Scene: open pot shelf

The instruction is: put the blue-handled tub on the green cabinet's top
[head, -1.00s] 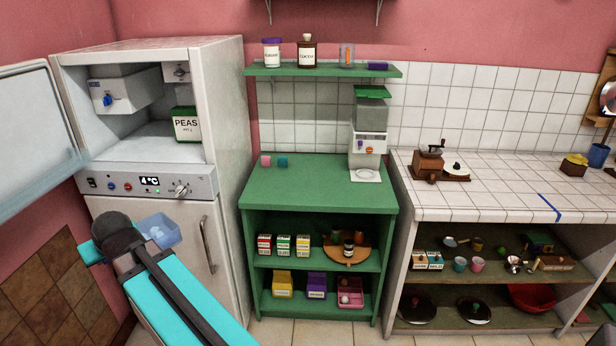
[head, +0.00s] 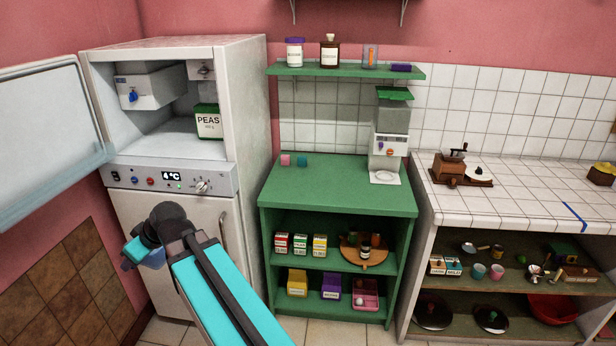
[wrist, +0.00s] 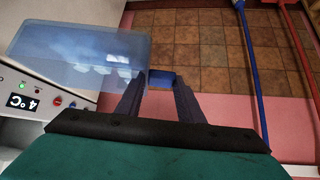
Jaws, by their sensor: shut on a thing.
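The blue-handled tub is see-through pale blue, with pale lumps showing in it. In the wrist view the tub (wrist: 75,48) lies to the left of the fingers. My gripper (wrist: 160,84) is shut on its solid blue handle (wrist: 162,79). The green cabinet (head: 335,195) stands right of the fridge, apart from the tub. Its top is mostly bare.
A pink cube (head: 285,160) and a teal cube (head: 302,161) sit at the cabinet top's back left. A white dispenser (head: 388,145) stands back right. A green shelf (head: 345,70) hangs above.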

